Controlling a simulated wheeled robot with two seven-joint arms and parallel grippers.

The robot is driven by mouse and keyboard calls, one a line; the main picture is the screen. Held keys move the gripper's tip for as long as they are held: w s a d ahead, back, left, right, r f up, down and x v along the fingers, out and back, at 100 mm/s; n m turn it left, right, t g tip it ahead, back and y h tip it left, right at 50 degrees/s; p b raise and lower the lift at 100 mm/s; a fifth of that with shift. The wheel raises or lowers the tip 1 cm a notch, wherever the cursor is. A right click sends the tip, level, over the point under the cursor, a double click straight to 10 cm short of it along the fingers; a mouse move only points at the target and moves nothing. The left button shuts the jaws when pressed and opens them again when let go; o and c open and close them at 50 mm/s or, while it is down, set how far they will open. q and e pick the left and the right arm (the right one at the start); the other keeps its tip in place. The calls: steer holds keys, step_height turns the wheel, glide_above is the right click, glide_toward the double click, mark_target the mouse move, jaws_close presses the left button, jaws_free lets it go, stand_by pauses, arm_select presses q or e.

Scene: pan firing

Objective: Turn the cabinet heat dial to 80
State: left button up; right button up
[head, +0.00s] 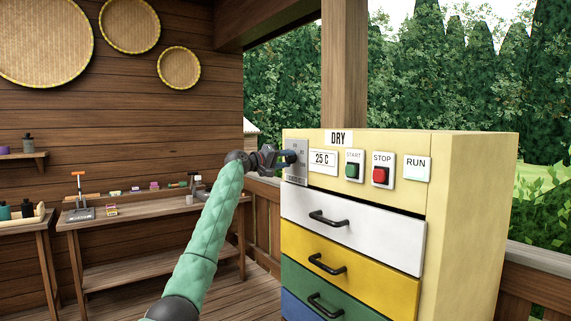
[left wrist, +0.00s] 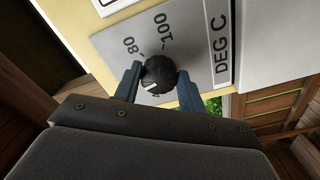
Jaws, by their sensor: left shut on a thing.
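The heat dial (left wrist: 160,74) is a round black knob on a grey plate (left wrist: 205,45) marked DEG C on the yellow cabinet. In the left wrist view the 80 and 100 marks show above it. A white mark shows on the knob's lower left side, away from the 80. Other numbers are mostly hidden. My left gripper (left wrist: 159,70) is shut on the dial, one finger on each side. In the head view my left gripper (head: 281,159) reaches the plate (head: 297,174) at the cabinet's upper left. My right gripper is not in view.
The display (head: 323,162) reads 25 C. START (head: 353,170), STOP (head: 380,175) and RUN (head: 416,168) sit to its right. A workbench (head: 150,216) stands at the left.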

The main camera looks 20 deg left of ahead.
arm_select(q)
steer(key=m+b, duration=0.1)
steer(key=m, duration=0.2)
steer(key=f+m+b, duration=0.1)
steer(key=m+b, duration=0.1)
steer(key=m, duration=0.1)
steer(key=shift+w, duration=0.1)
steer(key=m+b, duration=0.1)
steer(key=m, duration=0.3)
steer(key=shift+w+a+m+b, duration=0.1)
steer(key=shift+m+b, duration=0.2)
steer(key=shift+m, duration=0.1)
steer(key=shift+r+m+b, duration=0.15)
steer(key=shift+m+b, duration=0.2)
steer(key=shift+m, duration=1.25)
steer(key=shift+a, duration=0.1)
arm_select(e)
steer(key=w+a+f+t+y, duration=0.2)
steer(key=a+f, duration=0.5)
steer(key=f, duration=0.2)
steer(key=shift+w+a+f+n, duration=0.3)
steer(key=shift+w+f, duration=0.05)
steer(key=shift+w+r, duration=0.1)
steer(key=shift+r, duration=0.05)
arm_select(q)
steer(key=o, duration=1)
steer(key=shift+r, duration=0.1)
steer(key=shift+c, duration=0.2)
